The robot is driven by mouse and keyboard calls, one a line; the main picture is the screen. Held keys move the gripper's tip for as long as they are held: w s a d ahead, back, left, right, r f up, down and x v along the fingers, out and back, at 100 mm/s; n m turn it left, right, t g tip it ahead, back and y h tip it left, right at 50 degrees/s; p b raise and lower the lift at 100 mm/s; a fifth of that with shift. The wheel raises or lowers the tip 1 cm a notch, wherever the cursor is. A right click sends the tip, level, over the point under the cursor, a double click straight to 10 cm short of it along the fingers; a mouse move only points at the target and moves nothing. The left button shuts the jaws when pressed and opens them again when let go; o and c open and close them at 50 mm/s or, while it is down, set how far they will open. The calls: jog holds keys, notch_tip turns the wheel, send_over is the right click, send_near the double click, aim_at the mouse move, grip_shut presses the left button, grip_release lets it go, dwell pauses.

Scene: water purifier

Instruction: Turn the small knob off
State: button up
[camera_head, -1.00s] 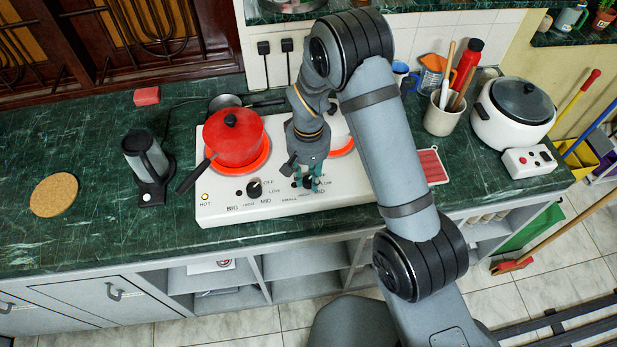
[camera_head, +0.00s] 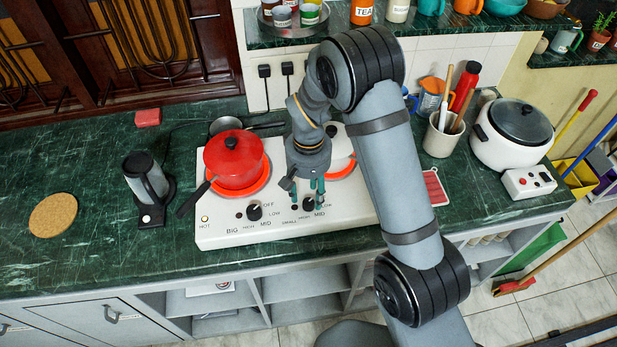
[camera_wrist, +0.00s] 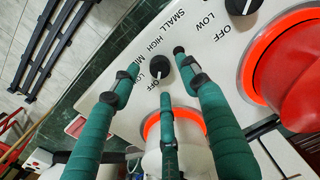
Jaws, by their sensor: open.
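The small knob (camera_head: 308,204) is a black dial at the right of the white stove's (camera_head: 218,238) front panel. In the wrist view the small knob (camera_wrist: 159,67) has a light pointer mark that seems to face the LOW label, though its exact angle is hard to read. My gripper (camera_head: 310,186) is over the knob, its green fingers spread. In the wrist view my gripper (camera_wrist: 154,72) is open around the knob, with visible gaps and no clear contact. The small burner (camera_head: 341,172) glows orange-red under a pale vessel, partly hidden by my gripper.
The big knob (camera_head: 254,212) sits left of the small one. A red pot (camera_head: 234,160) stands on the glowing big burner (camera_head: 244,190), close to my gripper's left. A coffee maker (camera_head: 146,180) is farther left. A utensil cup (camera_head: 441,138) and rice cooker (camera_head: 512,135) stand right.

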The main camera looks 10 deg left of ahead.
aim_at(308, 201)
notch_tip(308, 201, up, 9)
jog(key=shift+f, duration=0.15)
jog(key=shift+f, duration=0.15)
dwell(0.4)
notch_tip(308, 201, down, 12)
jog(key=shift+s+r, duration=0.1)
jog(key=shift+r+m+p, duration=0.2)
jog(key=shift+m+p, duration=0.1)
jog(key=shift+p, duration=0.3)
jog(key=shift+m, duration=0.3)
jog(key=shift+r+b, duration=0.3)
jog(key=shift+r, duration=0.35)
jog(key=shift+f, duration=0.1)
